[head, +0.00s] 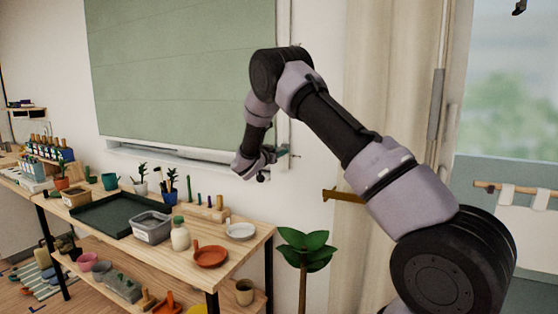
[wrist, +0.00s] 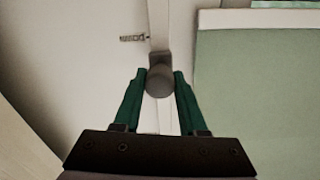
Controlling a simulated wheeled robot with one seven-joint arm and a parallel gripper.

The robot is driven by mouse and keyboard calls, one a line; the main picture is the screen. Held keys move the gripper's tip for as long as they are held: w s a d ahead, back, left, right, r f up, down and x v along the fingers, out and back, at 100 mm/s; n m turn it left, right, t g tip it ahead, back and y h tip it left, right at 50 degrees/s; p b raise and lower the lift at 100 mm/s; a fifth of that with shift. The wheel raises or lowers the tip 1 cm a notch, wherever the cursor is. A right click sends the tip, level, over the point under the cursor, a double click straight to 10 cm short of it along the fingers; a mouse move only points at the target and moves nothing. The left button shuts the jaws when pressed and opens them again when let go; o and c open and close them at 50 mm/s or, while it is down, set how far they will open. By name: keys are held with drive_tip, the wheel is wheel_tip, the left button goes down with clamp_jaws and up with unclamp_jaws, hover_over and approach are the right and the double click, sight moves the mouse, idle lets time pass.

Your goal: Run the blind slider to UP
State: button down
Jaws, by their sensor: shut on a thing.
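The blind slider is a grey-brown knob (wrist: 160,80) on a narrow pale vertical track (wrist: 151,122). In the wrist view my gripper (wrist: 160,74) has its two green fingers on either side of the knob, shut on it. In the head view my gripper (head: 283,151) is at the wall just right of the window, low on the track, and the knob is hidden or too small to tell there. The green blind (head: 190,65) covers most of the window and hangs nearly to the sill. Small dark marks (wrist: 132,38) sit beside the track; I cannot read them.
A wooden shelf table (head: 262,232) with pots, a dark tray (head: 103,216) and bowls stands below the window. A leafy plant (head: 305,243) is right of it. A curtain (head: 380,90) with a wooden tieback (head: 342,195) hangs behind my arm.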

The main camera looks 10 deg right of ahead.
wheel_tip(320, 180, up, 42)
drive_tip(key=shift+c, duration=2.3)
unclamp_jaws()
drive_tip(key=shift+s+a+f, duration=0.1)
drive_tip(key=v, duration=1)
drive_tip(key=shift+s, duration=0.25)
drive_tip(key=shift+a, duration=0.1)
